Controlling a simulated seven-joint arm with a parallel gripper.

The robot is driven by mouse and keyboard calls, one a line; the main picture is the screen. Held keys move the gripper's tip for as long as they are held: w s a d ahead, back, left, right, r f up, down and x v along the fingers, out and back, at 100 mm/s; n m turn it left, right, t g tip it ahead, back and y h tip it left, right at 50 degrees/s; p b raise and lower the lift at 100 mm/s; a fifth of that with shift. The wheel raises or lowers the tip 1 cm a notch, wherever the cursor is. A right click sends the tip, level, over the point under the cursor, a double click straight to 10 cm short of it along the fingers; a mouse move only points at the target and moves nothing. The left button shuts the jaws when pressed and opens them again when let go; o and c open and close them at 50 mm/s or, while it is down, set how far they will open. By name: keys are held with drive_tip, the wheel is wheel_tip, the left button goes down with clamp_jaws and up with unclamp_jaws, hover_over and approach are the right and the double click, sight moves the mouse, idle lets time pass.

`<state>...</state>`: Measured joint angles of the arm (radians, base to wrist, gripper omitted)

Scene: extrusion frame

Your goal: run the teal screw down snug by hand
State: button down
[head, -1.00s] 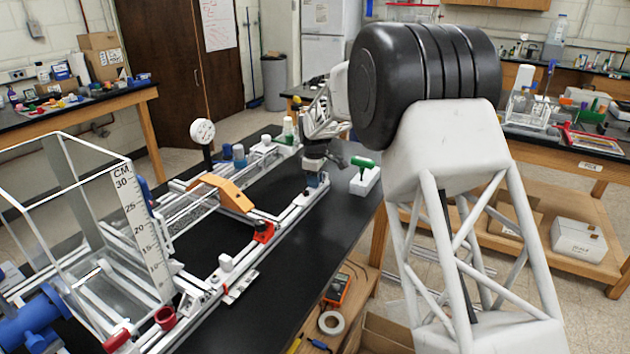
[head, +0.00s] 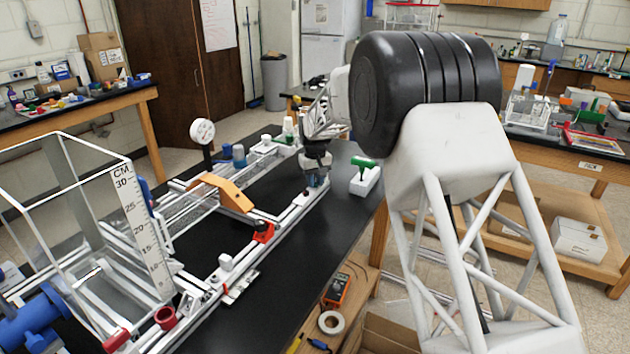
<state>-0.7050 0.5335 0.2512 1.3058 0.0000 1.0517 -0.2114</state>
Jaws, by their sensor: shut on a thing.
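My gripper (head: 314,178) points down at the far end of the right rail of the white extrusion frame (head: 283,221). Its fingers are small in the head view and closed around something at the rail. A small bluish patch, which I take for the teal screw (head: 313,181), shows between and just below the fingertips. The fingers hide most of it, and I cannot tell how far its head stands above the rail.
Black tabletop (head: 300,262) is clear at the front right.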

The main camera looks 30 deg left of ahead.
drive_tip(key=shift+r+m, duration=0.1)
drive_tip(key=shift+m, duration=1.1)
drive_tip(key=c, duration=1.2)
unclamp_jaws()
drive_tip(key=shift+c, duration=0.2)
wheel_tip(320, 180, up, 8)
